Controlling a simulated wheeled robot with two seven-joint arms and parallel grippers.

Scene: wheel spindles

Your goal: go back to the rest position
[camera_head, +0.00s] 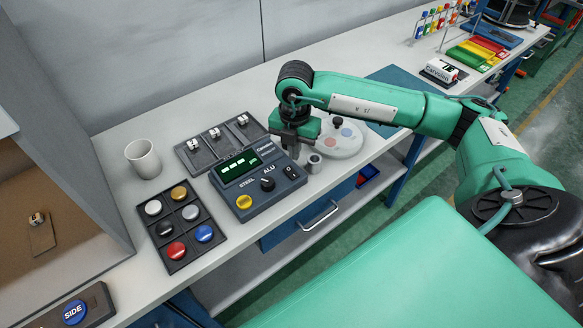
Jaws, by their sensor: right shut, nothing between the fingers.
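My right arm reaches in from the right across the bench. My right gripper (292,148) points down over the bench, just right of the dark control box. It is shut and holds nothing that I can see. A small grey metal cylinder (314,163) stands on the bench right beside the gripper; I cannot tell whether they touch. My left gripper is not in view.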

